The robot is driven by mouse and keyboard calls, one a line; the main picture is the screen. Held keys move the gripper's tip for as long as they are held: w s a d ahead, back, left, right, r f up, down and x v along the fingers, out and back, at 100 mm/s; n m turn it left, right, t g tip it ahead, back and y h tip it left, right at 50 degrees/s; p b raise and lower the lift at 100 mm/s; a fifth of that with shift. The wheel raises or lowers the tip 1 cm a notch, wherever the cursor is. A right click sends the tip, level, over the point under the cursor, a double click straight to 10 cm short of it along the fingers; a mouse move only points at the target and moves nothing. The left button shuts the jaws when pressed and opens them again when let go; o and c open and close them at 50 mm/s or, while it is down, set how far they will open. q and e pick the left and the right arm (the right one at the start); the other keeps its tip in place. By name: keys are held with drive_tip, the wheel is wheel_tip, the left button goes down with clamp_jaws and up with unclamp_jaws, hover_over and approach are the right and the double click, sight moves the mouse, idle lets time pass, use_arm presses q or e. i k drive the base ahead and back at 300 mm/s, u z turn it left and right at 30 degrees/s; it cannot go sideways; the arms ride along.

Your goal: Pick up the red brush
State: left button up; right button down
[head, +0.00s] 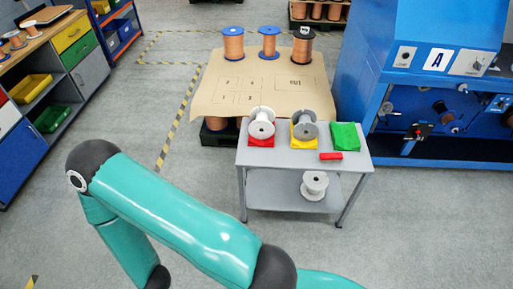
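A small red bar-shaped thing (331,156), which matches the red brush, lies near the front edge of the grey table (360,163), in front of a green cloth or pad (346,136). It is too small to make out bristles. Nothing touches it from above. My teal arm crosses the lower left of the head view, apart from the table. Neither gripper shows in this view.
A white spool (261,124) stands on a red pad and a grey spool (304,126) on a yellow pad, left of the green one. Another spool (314,184) is on the lower shelf. A blue machine (435,90) stands behind right. Floor left of the table is clear.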

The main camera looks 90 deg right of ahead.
sight(328, 157)
drive_tip(key=z, duration=0.2)
drive_tip(key=i, duration=0.25)
drive_tip(key=z, duration=2.4)
drive_tip(key=i, duration=0.2)
drive_tip(key=z, duration=1.35)
drive_tip(key=k, duration=0.3)
drive_tip(key=z, duration=0.6)
drive_tip(key=i, duration=1.35)
drive_tip(key=u, duration=0.55)
drive_tip(key=i, duration=0.5)
